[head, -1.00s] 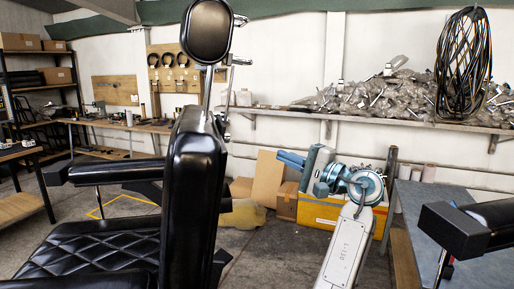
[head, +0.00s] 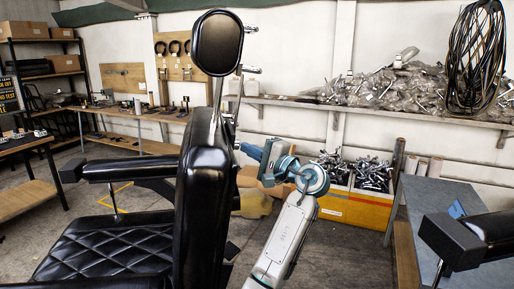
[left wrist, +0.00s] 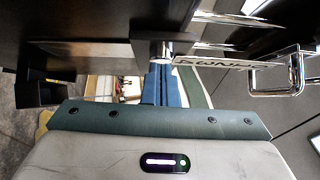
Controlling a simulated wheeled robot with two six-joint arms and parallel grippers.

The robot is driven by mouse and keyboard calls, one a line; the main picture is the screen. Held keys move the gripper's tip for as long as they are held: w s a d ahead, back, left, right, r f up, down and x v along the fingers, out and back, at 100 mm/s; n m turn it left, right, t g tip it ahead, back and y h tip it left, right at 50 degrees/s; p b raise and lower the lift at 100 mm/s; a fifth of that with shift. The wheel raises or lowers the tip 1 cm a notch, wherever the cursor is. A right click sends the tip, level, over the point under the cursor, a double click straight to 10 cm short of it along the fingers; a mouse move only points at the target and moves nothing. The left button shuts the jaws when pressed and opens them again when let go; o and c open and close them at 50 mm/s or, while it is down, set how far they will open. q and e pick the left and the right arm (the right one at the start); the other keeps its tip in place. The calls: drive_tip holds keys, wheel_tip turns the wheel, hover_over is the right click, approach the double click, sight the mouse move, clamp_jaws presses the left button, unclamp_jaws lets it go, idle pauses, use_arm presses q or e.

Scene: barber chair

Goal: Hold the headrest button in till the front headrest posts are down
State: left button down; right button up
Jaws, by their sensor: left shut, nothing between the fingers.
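The black barber chair's back (head: 203,190) stands edge-on at the left centre of the head view. Its padded headrest (head: 217,43) sits raised above the back on chrome posts (head: 238,100), which are partly bare. My left gripper (head: 249,150) is beside the right side of the chair back, below the headrest. In the left wrist view its blue fingers (left wrist: 162,85) are shut and empty. Their tips are at or just below a short round chrome piece, seemingly the button (left wrist: 160,48). I cannot tell whether they touch or whether it is pressed in. My right gripper is not in view.
Chrome bars and a square chrome bracket (left wrist: 290,75) are close on the right of the left wrist view. A yellow bin (head: 350,208) of metal parts stands behind my arm. A grey table (head: 425,205) and a black padded armrest (head: 465,240) are at the right.

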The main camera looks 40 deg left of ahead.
use_arm(q)
drive_tip(key=shift+s+a+r, duration=0.2)
drive_tip(key=shift+s+a, duration=0.2)
drive_tip(key=shift+s, duration=0.15)
idle(0.6)
drive_tip(key=d+f+b, duration=0.2)
drive_tip(key=d+b, duration=0.3)
drive_tip(key=d, duration=0.5)
drive_tip(key=shift+w+d, duration=0.25)
drive_tip(key=shift+d, duration=0.15)
